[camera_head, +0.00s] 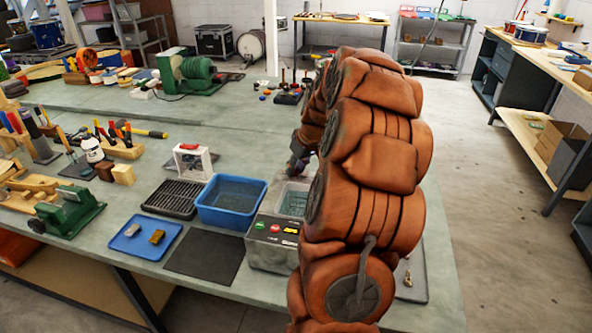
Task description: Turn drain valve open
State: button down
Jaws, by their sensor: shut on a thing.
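My orange arm fills the right middle of the head view and bends down over the bench. My dark gripper (299,157) shows only in part at the arm's left edge, just behind a small grey basin (292,199). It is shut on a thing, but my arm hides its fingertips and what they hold. I cannot make out the drain valve. A blue tub (231,203) stands left of the grey basin. A small brass-coloured piece (408,279) lies on a dark mat right of my arm; I cannot tell what it is.
A grey control box (273,243) with coloured buttons stands in front of the basin. A black rack (173,198), a blue tray (146,237) and a white frame (192,162) are to the left. A dark mat (205,256) lies bare. Floor at right is clear.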

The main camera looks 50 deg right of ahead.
jog(key=m+h+b, duration=0.1)
jog(key=m+b, duration=0.1)
jog(key=m, duration=0.1)
jog(key=m+h+b, duration=0.1)
jog(key=m, duration=0.1)
jog(key=m+g+b, duration=0.1)
jog(key=m, duration=0.2)
jog(key=shift+w+a+h, duration=0.15)
jog(key=shift+h, duration=0.25)
jog(key=m+g, duration=0.1)
jog(key=m, duration=0.2)
jog(key=shift+a+m+g+h, duration=0.1)
jog(key=shift+m+g+h, duration=0.2)
jog(key=shift+h, duration=0.1)
jog(key=m, duration=0.2)
jog(key=m+g+b, duration=0.1)
jog(key=m, duration=0.1)
jog(key=shift+w+h, duration=0.2)
jog(key=shift+h, duration=0.1)
jog(key=shift+m+g, duration=0.3)
jog(key=c, duration=0.9)
grip_release()
jog(key=shift+c, duration=0.2)
jog(key=shift+a, duration=0.1)
